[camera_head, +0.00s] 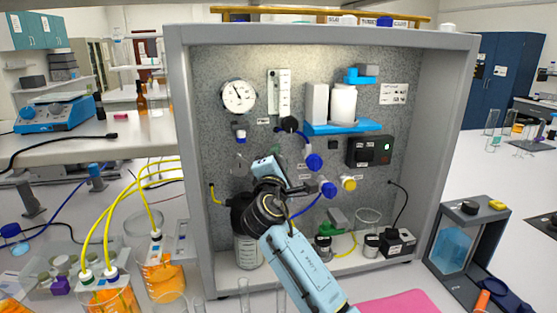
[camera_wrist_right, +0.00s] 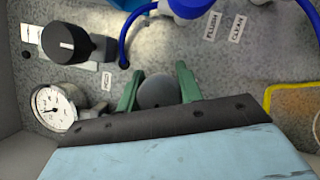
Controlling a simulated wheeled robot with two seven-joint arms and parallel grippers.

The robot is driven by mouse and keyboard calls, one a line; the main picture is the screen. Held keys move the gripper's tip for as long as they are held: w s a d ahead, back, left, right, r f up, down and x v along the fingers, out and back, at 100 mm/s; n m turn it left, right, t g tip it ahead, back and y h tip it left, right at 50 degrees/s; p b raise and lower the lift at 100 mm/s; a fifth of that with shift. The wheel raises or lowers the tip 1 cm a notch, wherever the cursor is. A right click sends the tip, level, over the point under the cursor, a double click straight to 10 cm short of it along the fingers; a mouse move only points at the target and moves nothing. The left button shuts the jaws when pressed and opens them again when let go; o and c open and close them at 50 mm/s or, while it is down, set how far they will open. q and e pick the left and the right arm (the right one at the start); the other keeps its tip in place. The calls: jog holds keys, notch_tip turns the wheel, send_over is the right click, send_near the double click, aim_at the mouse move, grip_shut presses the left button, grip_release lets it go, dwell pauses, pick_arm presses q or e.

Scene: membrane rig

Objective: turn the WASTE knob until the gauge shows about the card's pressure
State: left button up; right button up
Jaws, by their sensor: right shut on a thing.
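The round white gauge (camera_head: 238,96) is on the upper left of the grey panel; its thin needle points to the upper left, and its numbers are too small to read. It also shows in the wrist view (camera_wrist_right: 53,108). A white card (camera_head: 393,93) hangs at the panel's upper right, its writing unreadable. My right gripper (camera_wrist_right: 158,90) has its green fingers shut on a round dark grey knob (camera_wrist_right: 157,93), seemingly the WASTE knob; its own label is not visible. In the head view my wrist hides this knob. My left gripper is not in view.
A black knob (camera_wrist_right: 72,44) with a white mark sits near the grip. Blue valve knobs (camera_head: 314,162) and tubing are right of my right gripper. A bottle (camera_head: 343,104) stands on a blue shelf (camera_head: 325,128). Glassware with orange liquid (camera_head: 162,278) stands at the left.

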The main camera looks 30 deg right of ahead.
jog(key=shift+f+m+g, duration=0.1)
jog(key=shift+m+g, duration=0.4)
jog(key=shift+m, duration=0.6)
jog(key=o, duration=1)
jog(key=b+v, duration=0.1)
jog(key=v, duration=1.2)
jog(key=shift+s, duration=0.2)
dwell(1.5)
